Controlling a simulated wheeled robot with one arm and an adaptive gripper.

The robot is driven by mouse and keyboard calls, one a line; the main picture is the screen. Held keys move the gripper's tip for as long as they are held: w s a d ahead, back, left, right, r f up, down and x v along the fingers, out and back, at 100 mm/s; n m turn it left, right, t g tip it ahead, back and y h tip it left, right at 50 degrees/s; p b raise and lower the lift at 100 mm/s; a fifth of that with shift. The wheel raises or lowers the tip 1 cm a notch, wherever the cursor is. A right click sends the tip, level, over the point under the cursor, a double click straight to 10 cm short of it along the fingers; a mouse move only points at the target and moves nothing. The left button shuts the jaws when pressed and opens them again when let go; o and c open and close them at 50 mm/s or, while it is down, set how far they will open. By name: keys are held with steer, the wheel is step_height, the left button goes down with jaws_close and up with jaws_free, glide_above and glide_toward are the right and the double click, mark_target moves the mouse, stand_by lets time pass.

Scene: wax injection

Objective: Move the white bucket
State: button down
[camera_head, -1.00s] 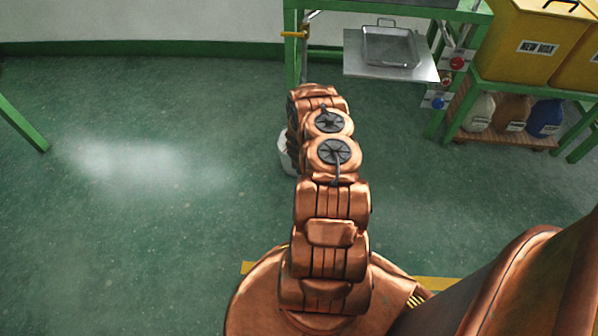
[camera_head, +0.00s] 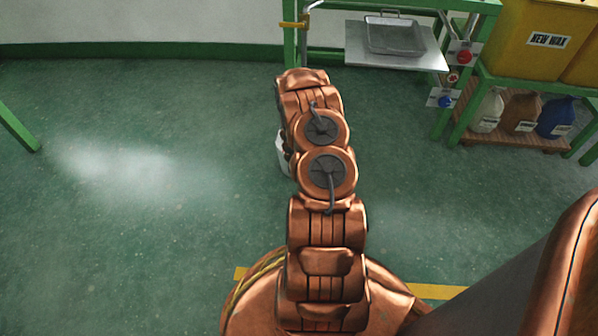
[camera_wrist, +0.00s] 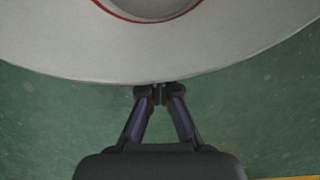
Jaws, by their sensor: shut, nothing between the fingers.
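The white bucket (camera_head: 283,152) stands on the green floor in the head view, mostly hidden behind my arm, with only its left side showing. In the wrist view a large pale curved surface (camera_wrist: 150,62) with a red-edged round part fills the top; it looks like the bucket seen close up. My gripper (camera_wrist: 158,92) is shut and empty, with its fingertips at the lower edge of that pale surface. I cannot tell whether they touch it. The head view does not show the gripper, as my arm hides it.
A green-framed bench with a metal shelf and tray (camera_head: 394,36) stands at the back. Yellow wax bins (camera_head: 540,42) and several jugs (camera_head: 522,112) are at the right. A yellow floor line (camera_head: 437,292) lies near my base. The floor at the left is open.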

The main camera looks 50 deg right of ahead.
steer(key=shift+s+a+f+b, duration=0.1)
steer(key=shift+s+a+b, duration=0.05)
steer(key=shift+b, duration=0.5)
steer(key=shift+s+a+r, duration=0.15)
steer(key=shift+s+r, duration=0.05)
steer(key=shift+r, duration=0.05)
steer(key=p+v, duration=0.4)
steer(key=v, duration=0.5)
steer(key=shift+r, duration=0.4)
steer(key=shift+r+p, duration=0.1)
steer(key=shift+p, duration=0.2)
